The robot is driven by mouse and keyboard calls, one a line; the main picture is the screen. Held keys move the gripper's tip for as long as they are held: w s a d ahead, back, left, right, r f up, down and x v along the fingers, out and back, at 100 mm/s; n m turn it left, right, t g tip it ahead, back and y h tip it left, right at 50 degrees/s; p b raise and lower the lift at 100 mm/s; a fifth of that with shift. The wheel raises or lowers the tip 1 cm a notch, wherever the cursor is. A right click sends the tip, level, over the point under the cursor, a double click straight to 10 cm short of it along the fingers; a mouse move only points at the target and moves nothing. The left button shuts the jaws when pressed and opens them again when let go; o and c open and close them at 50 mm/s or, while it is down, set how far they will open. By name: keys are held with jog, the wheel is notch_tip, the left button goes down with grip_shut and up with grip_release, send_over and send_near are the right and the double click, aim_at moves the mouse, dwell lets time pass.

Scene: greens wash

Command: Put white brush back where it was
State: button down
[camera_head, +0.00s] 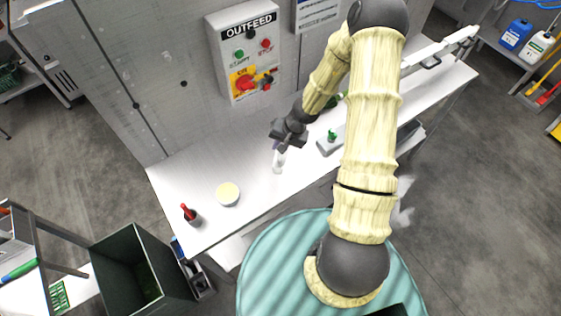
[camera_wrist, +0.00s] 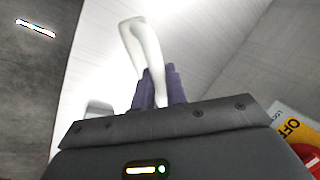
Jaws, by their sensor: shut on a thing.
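The white brush (camera_head: 278,161) hangs below my gripper (camera_head: 277,146) over the white bench (camera_head: 182,172) in the head view. In the wrist view the white brush (camera_wrist: 145,45) stands between the purple fingers of my gripper (camera_wrist: 158,88), which is shut on its handle. The brush's far end bends to the left there. I cannot tell whether its lower end touches the bench.
A pale yellow round tub (camera_head: 228,194) and a red-topped dark item (camera_head: 190,215) stand on the bench's left part. A grey box with a green button (camera_head: 331,139) is right of the brush. The OUTFEED control panel (camera_head: 246,55) is on the wall behind. A dark bin (camera_head: 137,272) stands lower left.

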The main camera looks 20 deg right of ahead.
jog(key=shift+x, duration=0.95)
jog(key=shift+s+f, duration=0.2)
jog(key=shift+f, duration=0.25)
jog(key=shift+d, duration=0.1)
jog(key=shift+d, duration=0.1)
notch_tip(320, 180, down, 4)
jog(key=shift+r+p, duration=0.25)
jog(key=shift+p, duration=0.1)
jog(key=shift+s+f, duration=0.1)
jog(key=shift+f, duration=0.2)
jog(key=c, duration=1.4)
grip_release()
